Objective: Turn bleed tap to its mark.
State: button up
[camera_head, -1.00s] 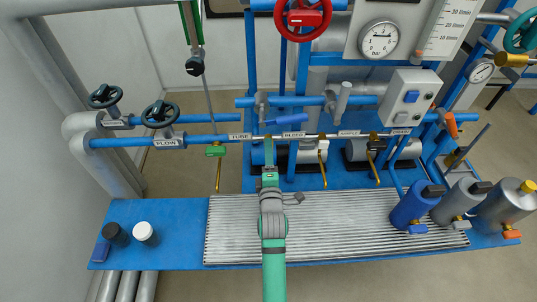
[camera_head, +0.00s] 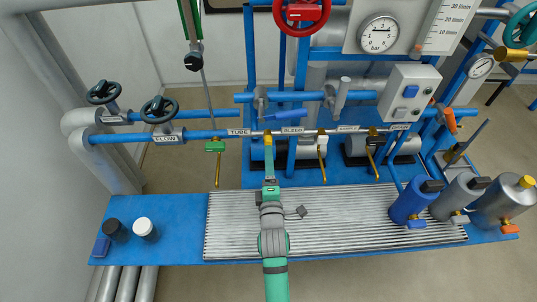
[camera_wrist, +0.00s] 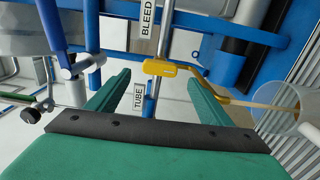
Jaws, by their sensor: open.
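The bleed tap (camera_wrist: 159,68) is a yellow body on a thin pipe, between the BLEED label (camera_wrist: 147,18) and the TUBE label (camera_wrist: 138,96) in the wrist view. Its bent yellow lever (camera_wrist: 215,88) runs to the right, partly behind my right finger. I see no clear contact. I cannot make out the mark.
A green-bodied tap (camera_head: 215,146) hangs to the left, and another yellow-levered tap (camera_head: 321,155) to the right on the same pipe. A blue bar (camera_head: 286,116) sits above. The ribbed tray (camera_head: 370,220) below has bare room; canisters (camera_head: 410,203) stand at its right.

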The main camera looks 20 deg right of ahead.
jog(key=shift+v, duration=2.45)
jog(key=shift+w, duration=0.1)
